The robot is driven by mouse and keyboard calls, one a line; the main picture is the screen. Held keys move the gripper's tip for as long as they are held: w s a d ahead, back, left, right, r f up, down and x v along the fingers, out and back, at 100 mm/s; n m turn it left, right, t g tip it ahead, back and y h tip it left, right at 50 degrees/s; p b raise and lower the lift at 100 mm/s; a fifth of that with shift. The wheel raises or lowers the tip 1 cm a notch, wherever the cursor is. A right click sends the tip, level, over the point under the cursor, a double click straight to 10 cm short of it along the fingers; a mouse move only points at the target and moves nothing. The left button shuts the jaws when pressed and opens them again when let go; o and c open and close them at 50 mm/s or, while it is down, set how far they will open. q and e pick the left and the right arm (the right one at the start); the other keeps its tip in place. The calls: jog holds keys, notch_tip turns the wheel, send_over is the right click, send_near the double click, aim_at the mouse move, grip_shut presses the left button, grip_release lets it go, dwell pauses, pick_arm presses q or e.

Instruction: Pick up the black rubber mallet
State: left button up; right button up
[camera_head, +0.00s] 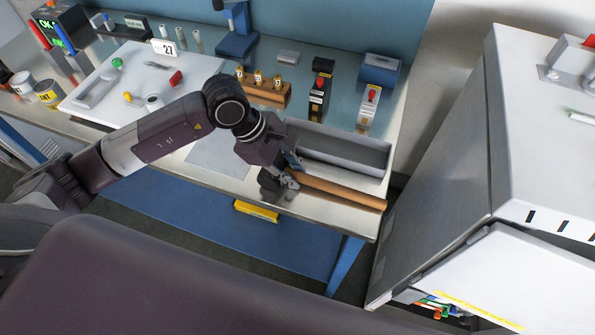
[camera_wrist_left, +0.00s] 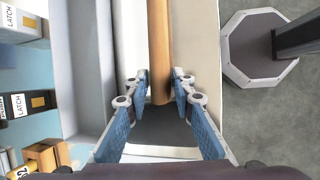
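The black rubber mallet lies along the front right of the workbench. Its wooden handle (camera_head: 340,193) points right toward the bench corner, and its black head (camera_head: 270,184) is at the left end, partly hidden by my left gripper. My left gripper (camera_head: 291,174) is at the mallet where the handle meets the head. In the left wrist view, my left gripper (camera_wrist_left: 160,84) has its two blue-padded fingers apart, one on each side of the handle (camera_wrist_left: 162,45), with the black head (camera_wrist_left: 165,125) between them. Whether the fingertips touch the handle is unclear. My right gripper is not in view.
A grey open tray (camera_head: 345,165) stands just behind the mallet. A wooden block with several small bottles (camera_head: 262,92) and two latch boxes (camera_head: 317,98) stand farther back. A white cabinet (camera_head: 545,120) stands at the right. An octagonal-based stand (camera_wrist_left: 260,48) is beside the bench.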

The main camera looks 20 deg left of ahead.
pick_arm(q)
jog(key=shift+c, duration=0.4)
grip_shut()
jog(key=shift+w+r, duration=0.1)
jog(key=shift+r, duration=0.05)
